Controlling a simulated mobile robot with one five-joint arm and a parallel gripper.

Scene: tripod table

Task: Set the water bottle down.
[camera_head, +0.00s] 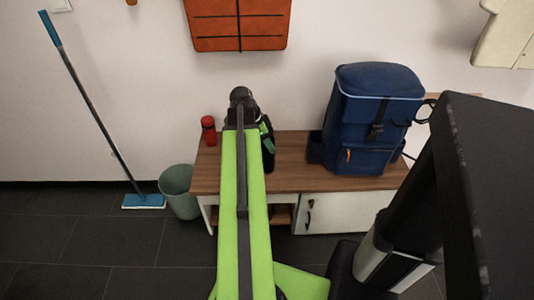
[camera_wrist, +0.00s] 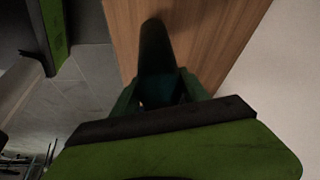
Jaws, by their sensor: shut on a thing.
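My gripper (camera_head: 265,136) is over the wooden bench top, mostly hidden behind my green arm in the head view. It is shut on a dark bottle (camera_head: 269,158), which shows as a black shape just right of the arm, roughly upright. Whether its base touches the bench is hidden. In the wrist view my gripper's green fingers (camera_wrist: 160,92) close around something dark. A dark, round-ended shape stretches beyond them over the wood; I cannot tell bottle from shadow there. The bench (camera_head: 298,172) has a brown wooden top, also seen in the wrist view (camera_wrist: 215,40).
A red bottle or can (camera_head: 208,130) stands at the bench's left end. A blue backpack (camera_head: 372,115) fills its right part. Bare wood lies between the arm and the backpack. A grey-green bin (camera_head: 180,190) and a mop (camera_head: 95,110) are left of the bench.

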